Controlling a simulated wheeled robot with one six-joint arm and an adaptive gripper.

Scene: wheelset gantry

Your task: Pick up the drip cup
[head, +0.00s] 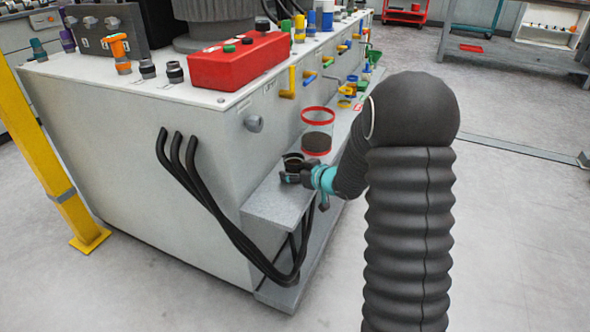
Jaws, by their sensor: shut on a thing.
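A small dark round cup (293,158), which looks like the drip cup, is at the near end of the grey ledge on the machine's side. My gripper (293,174), dark with teal parts, is shut on it from the front right. The fingers hide part of the cup, and I cannot tell whether it touches the ledge. A clear cylinder with red rims and a dark bottom (318,131) stands just behind the cup, close to it.
The grey ledge (268,206) runs along the machine (130,130). Black hoses (215,215) hang at its left. Coloured valves and handles (310,77) line the wall behind. A yellow post (45,160) stands at far left. The floor at right is clear.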

